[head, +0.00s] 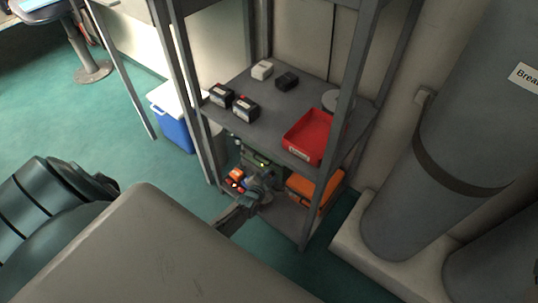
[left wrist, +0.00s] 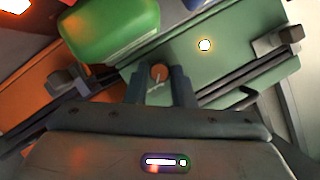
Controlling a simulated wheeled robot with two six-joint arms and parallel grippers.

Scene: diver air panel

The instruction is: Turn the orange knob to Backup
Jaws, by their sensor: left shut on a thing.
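In the left wrist view, the small round orange knob (left wrist: 159,72) sits between the fingertips of my left gripper (left wrist: 161,82), which is shut on it. A pale line shows on the knob's face. Behind it is a green panel (left wrist: 228,62) with a bright white light (left wrist: 204,45). In the head view, my left gripper (head: 262,186) reaches in at the lower level of a grey shelf, by the green panel (head: 262,161). The knob is hidden there. No readable Backup label shows. My right gripper is not in view.
A rounded green object (left wrist: 108,30) is close above my fingers in the left wrist view. The grey shelf (head: 262,98) holds a red tray (head: 309,136) and small boxes. An orange case (head: 318,188) lies below. Grey cylinders (head: 425,185) stand right; a blue cooler (head: 172,125) stands left.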

